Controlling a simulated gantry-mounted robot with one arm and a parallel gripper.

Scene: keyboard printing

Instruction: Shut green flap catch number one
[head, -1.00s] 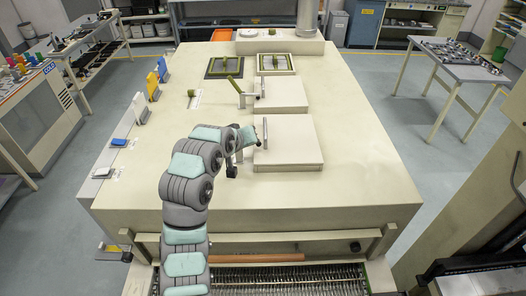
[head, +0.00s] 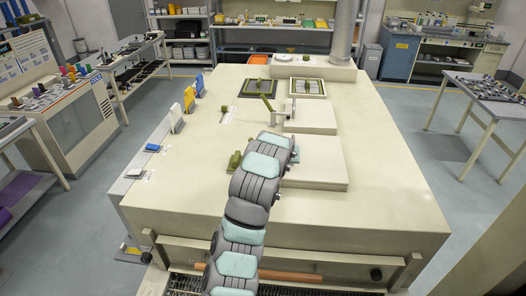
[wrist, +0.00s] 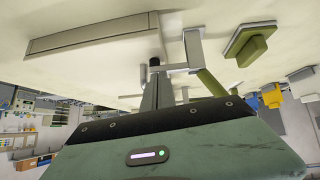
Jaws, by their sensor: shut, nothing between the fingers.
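Two pale raised flaps lie on the machine top, a rear flap (head: 310,115) and a front flap (head: 318,163). A green catch lever (head: 267,103) stands tilted beside the rear flap. My arm hides most of the front flap's left edge; a green piece (head: 235,160) shows left of the arm. I cannot read any catch number. In the wrist view my gripper (wrist: 155,64) is shut and empty, its tip close beside a pale bracket (wrist: 194,48) with a green lever (wrist: 210,82). Contact cannot be told. A flap (wrist: 95,38) shows to the left. My gripper is hidden in the head view.
A green knob (head: 224,110) stands left of the rear flap. Two dark-framed green fittings sit at the back. The machine top's right side is clear.

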